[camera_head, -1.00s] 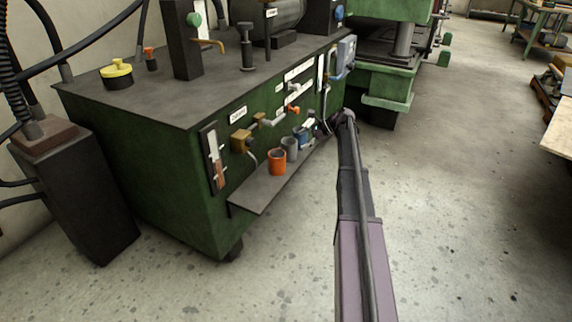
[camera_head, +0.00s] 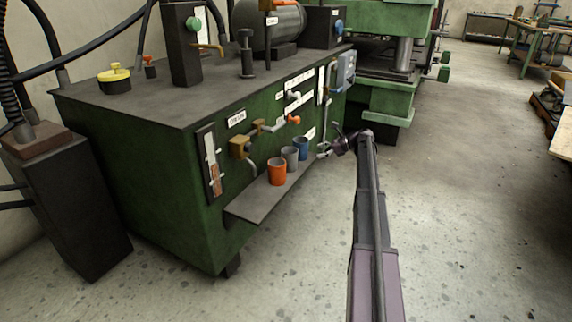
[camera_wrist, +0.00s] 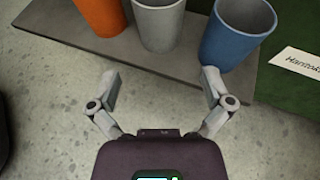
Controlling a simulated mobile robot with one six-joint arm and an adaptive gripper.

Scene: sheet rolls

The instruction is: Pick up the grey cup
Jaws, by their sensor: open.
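The grey cup (camera_head: 290,158) stands upright on the dark shelf (camera_head: 250,203) on the front of the green machine, between an orange cup and a blue cup. In the wrist view the grey cup (camera_wrist: 159,22) is at the top middle, its upper part cut off by the frame. My gripper (camera_head: 324,151) is beside the shelf, to the right of the cups. In the wrist view my gripper (camera_wrist: 160,76) is open and empty, its fingers spread below the grey cup and apart from it. The right fingertip is close to the base of the blue cup.
The orange cup (camera_head: 277,171) and the blue cup (camera_head: 301,147) stand close on either side of the grey one. Taps and a brass valve (camera_head: 240,146) jut from the green machine (camera_head: 155,180) above the shelf. The concrete floor (camera_head: 460,200) on the right is clear.

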